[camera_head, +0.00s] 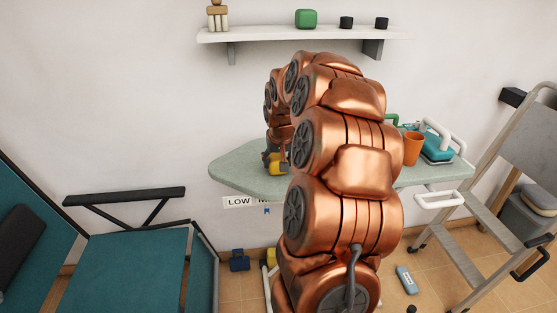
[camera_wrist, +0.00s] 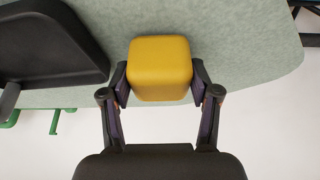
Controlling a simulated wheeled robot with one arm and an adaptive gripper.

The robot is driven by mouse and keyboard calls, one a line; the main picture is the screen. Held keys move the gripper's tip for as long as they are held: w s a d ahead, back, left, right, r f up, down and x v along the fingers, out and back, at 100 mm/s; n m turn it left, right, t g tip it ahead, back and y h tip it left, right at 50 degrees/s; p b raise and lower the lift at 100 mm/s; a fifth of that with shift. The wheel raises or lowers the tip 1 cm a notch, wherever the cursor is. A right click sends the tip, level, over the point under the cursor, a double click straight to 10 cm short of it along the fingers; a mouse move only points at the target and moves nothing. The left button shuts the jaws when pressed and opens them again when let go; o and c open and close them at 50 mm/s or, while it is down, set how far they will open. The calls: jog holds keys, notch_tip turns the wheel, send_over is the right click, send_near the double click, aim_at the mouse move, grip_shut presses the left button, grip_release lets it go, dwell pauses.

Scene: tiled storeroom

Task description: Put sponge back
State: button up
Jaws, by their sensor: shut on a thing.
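A rounded yellow block (camera_wrist: 160,68), the only thing that looks like the sponge here, sits between the fingers of my gripper (camera_wrist: 161,88) in the wrist view. The fingers press on its left and right sides. In the head view my gripper (camera_head: 275,162) shows small beside my copper arm, with the yellow block partly seen at the left part of the ironing board (camera_head: 235,172). The pale green board (camera_wrist: 240,45) lies behind the block in the wrist view. I cannot tell whether the block touches it.
A dark object (camera_wrist: 50,50) is close at the left in the wrist view. An orange cup (camera_head: 412,148) and a teal iron (camera_head: 436,146) stand at the board's right. A wall shelf (camera_head: 270,35) holds a green block (camera_head: 306,19) and dark cups. A ladder (camera_head: 470,232) stands at right.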

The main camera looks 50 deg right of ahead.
jog(key=shift+f, duration=0.2)
jog(key=o, duration=1.3)
jog(key=shift+o, duration=0.2)
jog(key=shift+r, duration=0.4)
jog(key=v, duration=1.1)
jog(key=shift+s+a+r+b, duration=0.15)
jog(key=shift+a+r+b, duration=0.1)
jog(key=shift+b, duration=0.15)
